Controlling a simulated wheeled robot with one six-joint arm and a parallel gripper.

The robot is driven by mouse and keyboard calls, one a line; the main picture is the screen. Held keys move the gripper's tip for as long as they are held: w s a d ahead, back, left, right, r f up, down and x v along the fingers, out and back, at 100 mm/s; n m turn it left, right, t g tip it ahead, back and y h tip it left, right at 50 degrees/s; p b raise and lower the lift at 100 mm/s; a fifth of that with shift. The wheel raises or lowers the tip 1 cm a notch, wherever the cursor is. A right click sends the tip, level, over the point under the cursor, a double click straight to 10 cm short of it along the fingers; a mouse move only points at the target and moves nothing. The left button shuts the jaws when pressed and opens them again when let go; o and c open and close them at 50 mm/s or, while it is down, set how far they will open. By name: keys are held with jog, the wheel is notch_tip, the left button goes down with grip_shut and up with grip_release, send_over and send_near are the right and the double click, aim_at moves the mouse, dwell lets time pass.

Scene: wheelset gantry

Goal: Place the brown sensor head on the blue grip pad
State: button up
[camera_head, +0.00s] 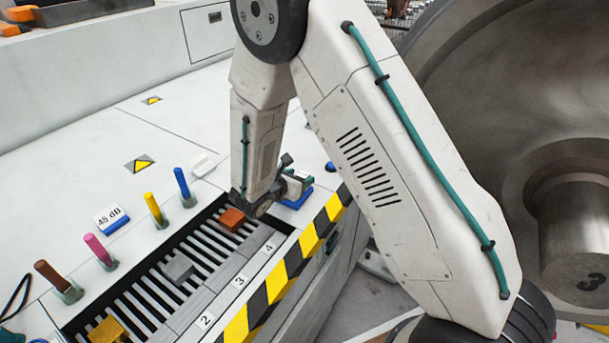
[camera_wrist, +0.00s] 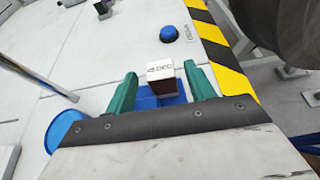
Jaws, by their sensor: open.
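In the wrist view a small block with a pale lettered top and a dark brown side, which looks like the brown sensor head (camera_wrist: 160,87), stands over the blue grip pad (camera_wrist: 146,101). My gripper (camera_wrist: 160,72) is open, its green fingers on either side of the block with a visible gap on each side. Whether the block's underside rests fully on the pad is hidden. In the head view my gripper (camera_head: 293,180) is low at the far end of the slotted rack, just above the blue pad (camera_head: 297,202); the block is mostly hidden there.
The slotted rack (camera_head: 203,300) holds orange, grey and yellow blocks. Brown, pink, yellow and blue pegs (camera_head: 183,185) stand along its left. A blue button (camera_wrist: 168,34) lies beyond the pad. A striped edge (camera_wrist: 218,52) and large metal wheel (camera_head: 560,110) are right.

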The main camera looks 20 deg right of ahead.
jog(key=v, duration=0.8)
jog(key=s+d+r+m+g, duration=0.7)
jog(key=s+d+r+m, duration=0.55)
jog(key=r, duration=0.25)
jog(key=s+a+r+m+y, duration=0.2)
jog(key=s+r+m+y, duration=0.2)
jog(key=s, duration=0.5)
jog(key=s+a+r+m+y, duration=0.1)
jog(key=s+r+m+y, duration=0.3)
jog(key=s+m+y, duration=0.2)
jog(key=shift+s+a+m+t+y, duration=0.35)
jog(key=shift+s+m, duration=1)
jog(key=shift+s, duration=0.9)
